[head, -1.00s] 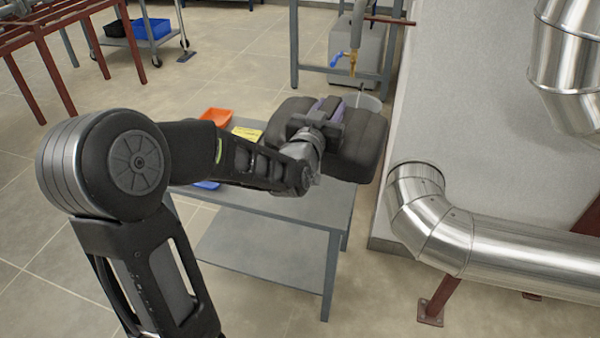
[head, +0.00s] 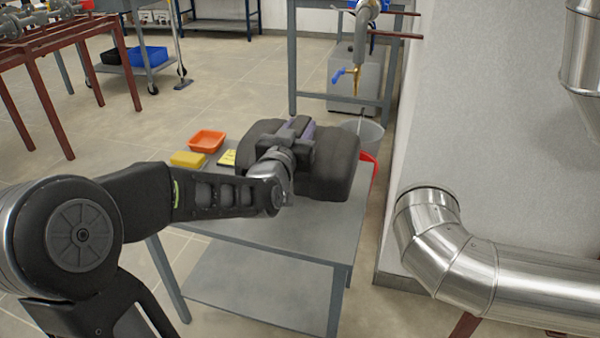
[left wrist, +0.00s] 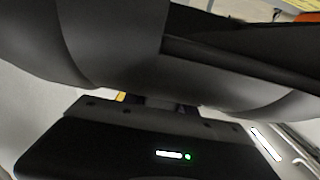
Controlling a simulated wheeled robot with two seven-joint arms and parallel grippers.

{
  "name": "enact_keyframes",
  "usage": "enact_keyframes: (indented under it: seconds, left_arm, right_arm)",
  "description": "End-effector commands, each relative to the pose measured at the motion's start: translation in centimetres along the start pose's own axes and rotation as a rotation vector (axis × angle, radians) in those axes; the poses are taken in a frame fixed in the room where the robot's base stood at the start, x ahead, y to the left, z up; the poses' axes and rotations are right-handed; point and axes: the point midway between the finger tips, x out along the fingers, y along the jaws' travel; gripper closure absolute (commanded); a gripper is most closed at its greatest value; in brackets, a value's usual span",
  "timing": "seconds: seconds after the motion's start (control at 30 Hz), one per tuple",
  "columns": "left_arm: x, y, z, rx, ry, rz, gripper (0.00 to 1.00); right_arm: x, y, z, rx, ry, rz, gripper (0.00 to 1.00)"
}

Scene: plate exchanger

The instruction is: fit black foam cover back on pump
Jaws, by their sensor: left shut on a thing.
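The black foam cover (head: 333,168) is a bulky, rounded dark piece above the grey table in the head view. My left gripper (head: 297,140) is shut on it from its near upper side, and the wrist hides part of the cover. In the left wrist view the dark cover (left wrist: 110,45) fills the upper part of the picture, close against the gripper. I cannot tell whether the cover touches the tabletop. I do not recognise the pump in these frames. My right gripper is not in view.
The grey table (head: 290,230) also bears an orange tray (head: 206,141), a yellow block (head: 187,159) and a yellow card (head: 227,158). A silver clad pipe (head: 470,262) and grey wall lie to the right.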

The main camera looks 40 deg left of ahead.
Motion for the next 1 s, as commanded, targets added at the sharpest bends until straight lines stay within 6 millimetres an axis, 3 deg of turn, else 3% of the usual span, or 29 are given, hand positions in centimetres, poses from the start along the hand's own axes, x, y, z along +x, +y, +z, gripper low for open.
enact_keyframes:
  seconds: [0.03, 0.1, 0.47, 0.8, 1.0]
  left_arm:
    - [0.0, 0.0, 1.4, 0.001, -0.003, 0.001, 1.00]
    - [0.0, 0.0, 2.2, 0.001, -0.001, 0.000, 1.00]
    - [0.0, 0.0, 2.5, 0.000, 0.001, 0.001, 1.00]
    - [0.0, 0.0, 7.2, 0.001, -0.001, 0.000, 1.00]
    - [0.0, 0.0, 7.4, 0.001, 0.001, 0.001, 1.00]
  right_arm:
    - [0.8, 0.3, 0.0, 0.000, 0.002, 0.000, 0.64]
    - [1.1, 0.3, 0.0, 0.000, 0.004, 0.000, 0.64]
    - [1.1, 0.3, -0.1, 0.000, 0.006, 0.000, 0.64]
    - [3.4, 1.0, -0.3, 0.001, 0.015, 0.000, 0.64]
    - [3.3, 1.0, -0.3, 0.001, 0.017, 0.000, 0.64]
